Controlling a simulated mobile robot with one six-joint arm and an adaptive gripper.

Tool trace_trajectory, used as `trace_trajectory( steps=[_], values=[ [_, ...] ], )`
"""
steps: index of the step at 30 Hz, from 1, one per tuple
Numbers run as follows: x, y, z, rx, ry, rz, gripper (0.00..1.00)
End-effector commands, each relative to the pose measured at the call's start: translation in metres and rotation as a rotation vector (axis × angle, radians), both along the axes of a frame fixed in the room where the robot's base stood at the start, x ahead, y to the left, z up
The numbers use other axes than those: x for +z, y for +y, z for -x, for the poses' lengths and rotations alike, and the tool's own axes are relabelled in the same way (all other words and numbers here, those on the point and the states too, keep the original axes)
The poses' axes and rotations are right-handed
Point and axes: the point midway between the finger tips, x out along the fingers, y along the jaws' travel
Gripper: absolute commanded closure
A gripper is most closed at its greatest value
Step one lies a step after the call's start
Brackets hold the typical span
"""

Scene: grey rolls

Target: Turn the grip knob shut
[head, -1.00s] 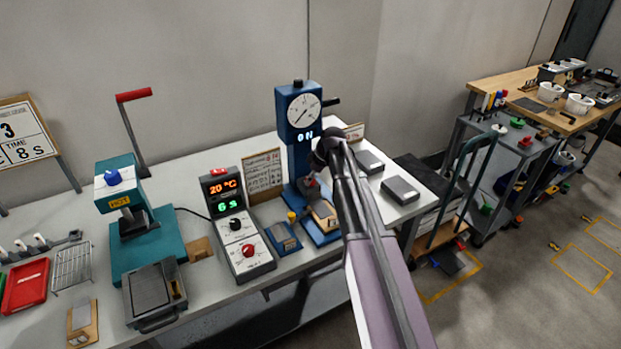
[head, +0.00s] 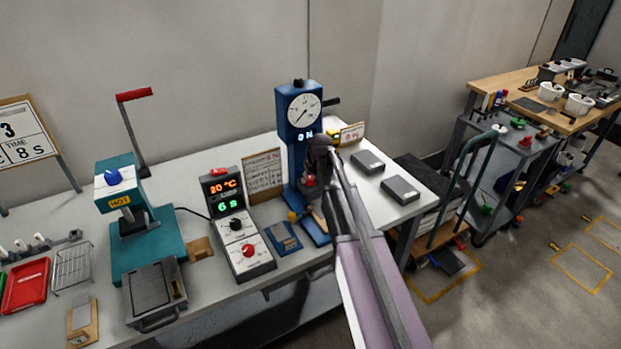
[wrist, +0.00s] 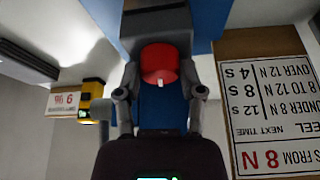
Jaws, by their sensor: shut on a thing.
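The red grip knob (wrist: 160,60) with a small white mark sits on a grey block of the blue test stand. It also shows small in the head view (head: 309,181). My gripper (wrist: 160,78) has one finger on each side of the knob and is shut on it. The blue stand (head: 298,110) carries a round white dial (head: 304,109) and a small lit display. In the head view my arm hides the fingers and part of the stand's lower half.
A printed card (wrist: 270,105) stands right of the knob in the wrist view, and a yellow device (wrist: 92,100) is at left. In the head view, a control box (head: 236,225) and a teal press (head: 140,225) stand left; two grey blocks (head: 400,190) lie right.

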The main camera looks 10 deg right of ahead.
Motion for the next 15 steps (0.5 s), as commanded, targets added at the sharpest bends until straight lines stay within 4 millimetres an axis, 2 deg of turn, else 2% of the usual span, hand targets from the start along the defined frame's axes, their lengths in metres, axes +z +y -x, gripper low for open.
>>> trace_trajectory(
  steps=[15],
  values=[
    [-0.0005,0.0018,0.0007,-0.458,0.005,0.000,0.97]
  ],
)
